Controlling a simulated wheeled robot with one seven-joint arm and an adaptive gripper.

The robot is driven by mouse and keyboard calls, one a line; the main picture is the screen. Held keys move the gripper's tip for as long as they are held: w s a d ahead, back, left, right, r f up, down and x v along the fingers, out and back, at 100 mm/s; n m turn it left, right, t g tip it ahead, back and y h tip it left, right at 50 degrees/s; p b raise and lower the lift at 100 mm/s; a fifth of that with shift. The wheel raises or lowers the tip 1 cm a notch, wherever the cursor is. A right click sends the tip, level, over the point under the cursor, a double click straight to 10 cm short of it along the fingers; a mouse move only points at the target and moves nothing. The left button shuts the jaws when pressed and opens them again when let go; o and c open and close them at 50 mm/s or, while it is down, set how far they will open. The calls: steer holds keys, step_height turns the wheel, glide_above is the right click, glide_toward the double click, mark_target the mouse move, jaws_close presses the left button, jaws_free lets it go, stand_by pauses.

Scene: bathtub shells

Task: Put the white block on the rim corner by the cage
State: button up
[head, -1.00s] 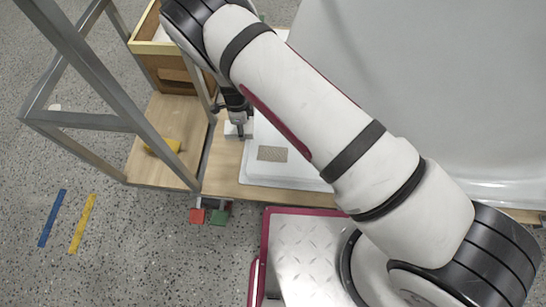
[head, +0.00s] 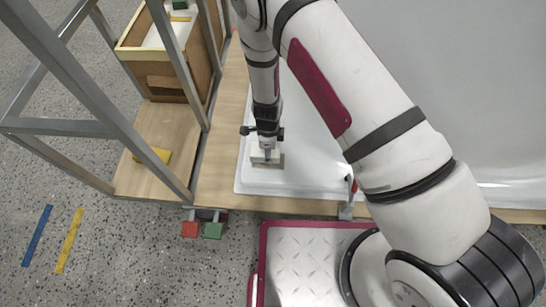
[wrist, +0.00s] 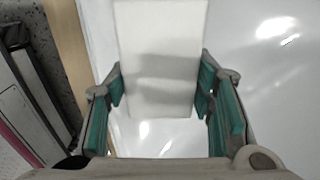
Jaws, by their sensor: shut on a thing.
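The white block (head: 259,155) is between the fingers of my gripper (head: 267,152) in the head view, over the near left corner of the white tub rim (head: 247,182). In the wrist view the white block (wrist: 160,60) fills the space between the green finger pads of my gripper (wrist: 160,95). White tub surface shows around it. The grey metal cage (head: 150,140) stands to the left. A grey-brown patch on the rim is mostly hidden behind block and fingers. I cannot tell whether the block touches the rim.
A wooden box (head: 165,75) stands behind the cage bars. A yellow piece (head: 152,156) lies on the wooden board inside the cage. A red block (head: 190,229) and a green block (head: 212,230) are below the table edge.

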steer(key=shift+s+d, duration=0.1)
steer(key=shift+d, duration=0.35)
steer(key=shift+d+f+b, duration=0.15)
steer(key=shift+f+b, duration=0.4)
steer(key=shift+f, duration=0.35)
steer(key=shift+d+f+b, duration=0.1)
steer(key=shift+f+b, duration=0.4)
steer(key=shift+f, duration=0.4)
steer(key=shift+f, duration=0.15)
steer(key=o, duration=0.8)
step_height(320, 180, up, 12)
steer(key=p, duration=0.5)
steer(key=shift+r, duration=0.2)
